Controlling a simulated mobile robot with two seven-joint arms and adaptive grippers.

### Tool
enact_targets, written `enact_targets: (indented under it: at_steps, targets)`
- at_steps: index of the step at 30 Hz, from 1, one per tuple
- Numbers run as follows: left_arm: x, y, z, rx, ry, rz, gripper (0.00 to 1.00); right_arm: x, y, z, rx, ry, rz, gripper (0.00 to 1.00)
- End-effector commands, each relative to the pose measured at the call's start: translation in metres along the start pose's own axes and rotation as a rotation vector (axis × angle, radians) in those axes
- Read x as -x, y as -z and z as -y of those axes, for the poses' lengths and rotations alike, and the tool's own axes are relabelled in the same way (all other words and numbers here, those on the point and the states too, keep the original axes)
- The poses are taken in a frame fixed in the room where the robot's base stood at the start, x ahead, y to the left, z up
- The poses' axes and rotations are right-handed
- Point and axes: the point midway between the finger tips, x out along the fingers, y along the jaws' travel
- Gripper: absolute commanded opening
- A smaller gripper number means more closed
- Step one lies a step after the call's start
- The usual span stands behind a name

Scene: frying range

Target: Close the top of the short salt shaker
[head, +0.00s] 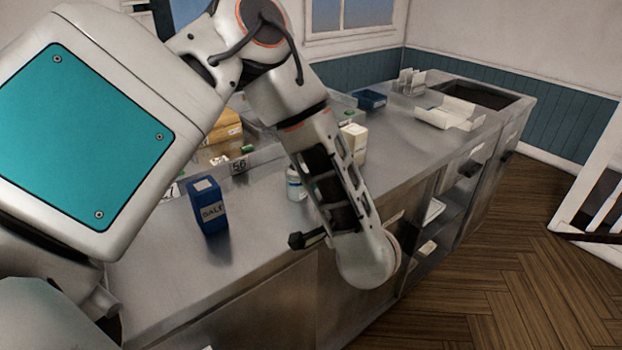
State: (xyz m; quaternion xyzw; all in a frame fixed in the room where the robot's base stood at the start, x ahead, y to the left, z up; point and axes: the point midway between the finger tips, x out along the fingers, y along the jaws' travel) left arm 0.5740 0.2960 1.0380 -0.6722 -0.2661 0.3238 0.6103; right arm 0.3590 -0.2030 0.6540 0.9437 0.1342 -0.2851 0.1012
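A short dark blue box labelled SALT (211,214) stands upright on the steel counter at left centre. A light patch shows on its top; I cannot tell whether the top is open. A small white container with a blue band (296,184) stands farther right, partly hidden by my arm; its label is unreadable. My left arm reaches across from the left and bends down over the counter's front edge. A dark part at its end, seemingly my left gripper (308,239), is right of the SALT box and apart from it. Its fingers are unclear. My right gripper is out of view.
The steel counter (260,235) is clear between the SALT box and its front edge. Behind stand a cream carton (354,143), a yellow box (226,127) and a number 56 tag (239,166). A blue tray (370,99) and open white carton (450,114) lie farther back.

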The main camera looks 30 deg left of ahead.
Motion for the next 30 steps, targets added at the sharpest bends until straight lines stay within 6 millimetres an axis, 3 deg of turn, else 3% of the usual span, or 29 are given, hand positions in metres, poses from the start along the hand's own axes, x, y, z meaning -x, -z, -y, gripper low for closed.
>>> enact_targets:
  at_steps: [18, 30]
  targets:
    - [0.068, 0.001, 0.001, 0.000, 0.002, -0.004, 0.21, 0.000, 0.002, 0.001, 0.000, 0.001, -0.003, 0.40]
    - [0.075, 0.000, 0.000, 0.000, 0.000, 0.000, 0.21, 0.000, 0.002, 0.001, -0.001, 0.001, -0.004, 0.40]
